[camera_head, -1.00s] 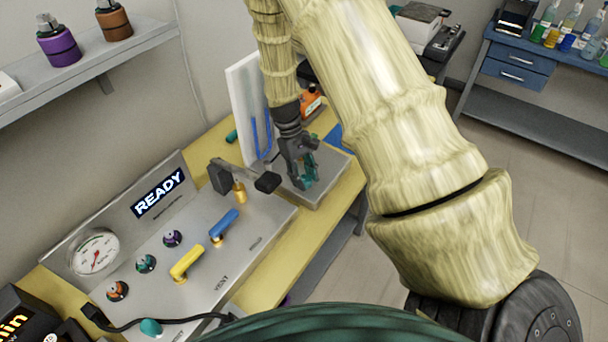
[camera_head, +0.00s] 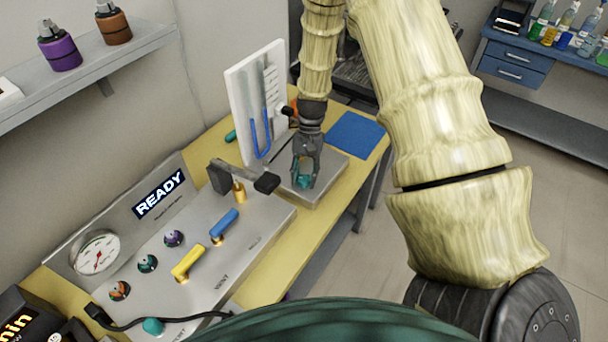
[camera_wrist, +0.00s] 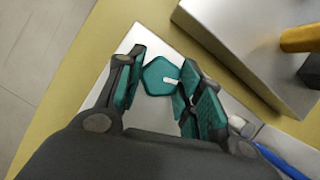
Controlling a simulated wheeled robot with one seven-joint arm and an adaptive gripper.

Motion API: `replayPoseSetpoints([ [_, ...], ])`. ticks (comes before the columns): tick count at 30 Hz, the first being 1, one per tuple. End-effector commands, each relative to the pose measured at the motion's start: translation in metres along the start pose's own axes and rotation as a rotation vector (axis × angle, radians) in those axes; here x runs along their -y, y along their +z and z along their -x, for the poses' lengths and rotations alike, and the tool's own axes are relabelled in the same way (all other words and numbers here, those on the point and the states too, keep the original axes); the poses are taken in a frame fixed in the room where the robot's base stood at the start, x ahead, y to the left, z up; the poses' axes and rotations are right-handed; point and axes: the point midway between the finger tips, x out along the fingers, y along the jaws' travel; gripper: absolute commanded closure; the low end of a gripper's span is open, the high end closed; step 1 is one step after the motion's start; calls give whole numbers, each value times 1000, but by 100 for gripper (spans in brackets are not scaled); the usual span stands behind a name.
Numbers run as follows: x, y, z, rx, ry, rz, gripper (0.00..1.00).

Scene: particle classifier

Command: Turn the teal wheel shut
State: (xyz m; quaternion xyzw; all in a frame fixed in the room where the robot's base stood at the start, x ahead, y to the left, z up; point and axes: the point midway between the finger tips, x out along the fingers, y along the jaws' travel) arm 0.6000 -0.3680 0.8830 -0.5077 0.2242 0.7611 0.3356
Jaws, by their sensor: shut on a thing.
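The teal wheel (camera_wrist: 160,76) is a small faceted knob with a white mark on its top, pointing right in the wrist view. It sits above a flat metal plate (camera_head: 322,187) at the far end of the bench. My gripper (camera_wrist: 157,70) points down over it, with a teal-padded finger on each side, shut on the wheel. In the head view my gripper (camera_head: 304,172) partly hides the wheel, so little of it shows there.
A white upright board with a blue U-tube (camera_head: 262,140) stands close left of my gripper. A metal console with a black-handled valve (camera_head: 240,183), blue lever (camera_head: 224,224) and yellow lever (camera_head: 188,261) is nearer. A blue mat (camera_head: 357,134) lies to the right.

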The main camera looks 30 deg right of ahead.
Motion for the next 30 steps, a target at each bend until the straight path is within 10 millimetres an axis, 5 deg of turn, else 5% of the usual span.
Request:
replayPoseSetpoints([
  [12,-1,0,2,-2,-98,-232,87],
  [30,-1,-1,1,-3,-123,-290,87],
])
